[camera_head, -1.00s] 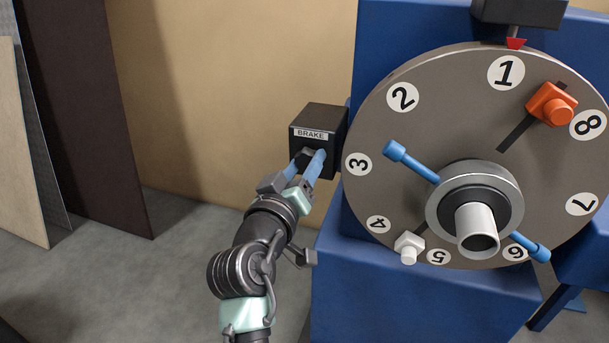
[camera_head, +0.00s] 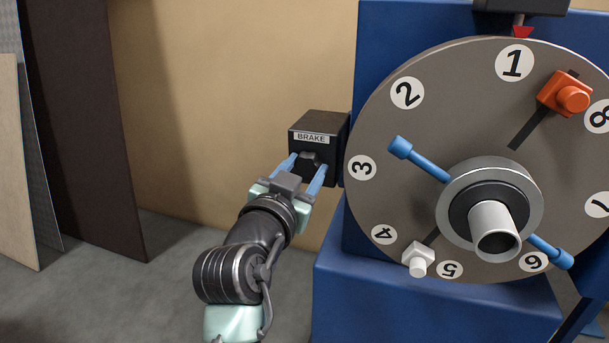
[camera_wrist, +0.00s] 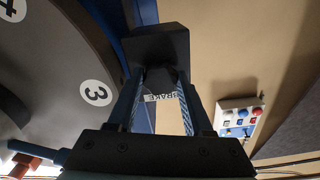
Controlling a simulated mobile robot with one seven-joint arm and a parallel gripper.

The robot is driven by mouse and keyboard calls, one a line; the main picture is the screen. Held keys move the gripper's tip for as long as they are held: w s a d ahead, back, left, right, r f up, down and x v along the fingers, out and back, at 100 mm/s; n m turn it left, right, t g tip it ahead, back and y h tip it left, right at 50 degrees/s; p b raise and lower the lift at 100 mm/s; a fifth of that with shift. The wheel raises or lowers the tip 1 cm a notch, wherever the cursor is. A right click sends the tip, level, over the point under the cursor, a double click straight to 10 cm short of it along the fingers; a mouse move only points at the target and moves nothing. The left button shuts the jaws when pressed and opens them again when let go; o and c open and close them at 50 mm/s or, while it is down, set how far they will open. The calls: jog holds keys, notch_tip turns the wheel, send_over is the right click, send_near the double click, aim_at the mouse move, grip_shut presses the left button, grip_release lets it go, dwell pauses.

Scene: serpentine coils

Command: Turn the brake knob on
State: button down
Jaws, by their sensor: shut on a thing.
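The black brake box (camera_head: 330,124) with a white BRAKE label is mounted at the left side of the big numbered disc. Its dark brake knob (camera_head: 310,160) sticks out of the front face, below the label. My gripper (camera_head: 303,172) is at the box front, with one blue finger on each side of the knob, shut on it. In the wrist view my gripper (camera_wrist: 160,108) also has the knob (camera_wrist: 160,78) between its fingers, with the label (camera_wrist: 162,98) visible between them. The exact finger contact and the knob's setting are hard to make out.
The grey disc (camera_head: 400,215) stands close to the right of the box, with a blue-handled hub (camera_head: 455,230), an orange block (camera_head: 565,92) and a white block (camera_head: 418,259). A switch panel (camera_wrist: 238,117) shows on the wall in the wrist view.

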jog(key=shift+m, duration=0.3)
jog(key=shift+c, duration=1.5)
grip_release()
jog(key=p+v, duration=0.2)
jog(key=v, duration=1.1)
jog(key=shift+p, duration=0.3)
jog(key=shift+r, duration=0.15)
